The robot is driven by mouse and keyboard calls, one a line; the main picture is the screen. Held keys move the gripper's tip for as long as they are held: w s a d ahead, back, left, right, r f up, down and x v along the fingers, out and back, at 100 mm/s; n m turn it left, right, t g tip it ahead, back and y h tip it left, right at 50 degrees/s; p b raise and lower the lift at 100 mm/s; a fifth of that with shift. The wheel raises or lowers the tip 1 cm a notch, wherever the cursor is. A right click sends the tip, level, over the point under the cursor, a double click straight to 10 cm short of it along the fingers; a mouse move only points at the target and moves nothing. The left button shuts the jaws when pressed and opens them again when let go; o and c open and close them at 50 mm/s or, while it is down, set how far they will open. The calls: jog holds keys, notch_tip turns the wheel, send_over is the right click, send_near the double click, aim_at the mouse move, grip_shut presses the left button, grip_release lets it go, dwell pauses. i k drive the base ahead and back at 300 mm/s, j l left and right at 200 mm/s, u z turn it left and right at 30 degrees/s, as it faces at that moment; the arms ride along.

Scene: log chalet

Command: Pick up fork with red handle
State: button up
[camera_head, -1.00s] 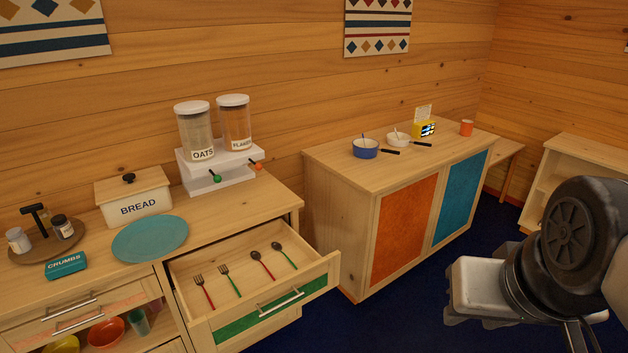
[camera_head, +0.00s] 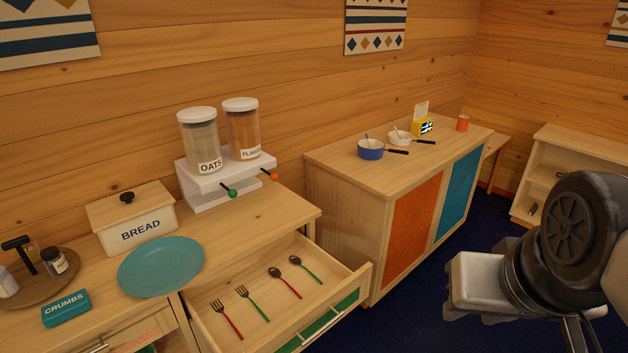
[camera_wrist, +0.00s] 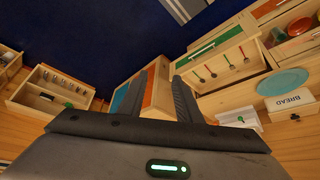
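The fork with the red handle (camera_head: 231,323) lies in the open drawer (camera_head: 352,287) at the bottom of the head view, tines toward the back wall. It is the leftmost utensil in the drawer, beside a green-handled fork (camera_head: 254,303). In the wrist view, the red-handled fork (camera_wrist: 244,55) shows small at the right of the utensil row. My gripper (camera_wrist: 168,72) is open and empty in the wrist view, its fingers apart and far from the drawer. Its fingers do not show in the head view, where part of my arm stands at the right.
A red-handled spoon (camera_head: 285,282) and a green-handled spoon (camera_head: 306,270) share the drawer. The counter above holds a teal plate (camera_head: 161,267), a bread box (camera_head: 133,220) and a cereal dispenser (camera_head: 226,170). A separate cabinet (camera_head: 345,208) stands right of the drawer. Blue floor is open in front.

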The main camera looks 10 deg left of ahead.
aim_at(221, 310)
jog(key=i+j, duration=0.1)
jog(key=j, duration=0.85)
jog(key=i+j, duration=0.1)
jog(key=j, duration=0.8)
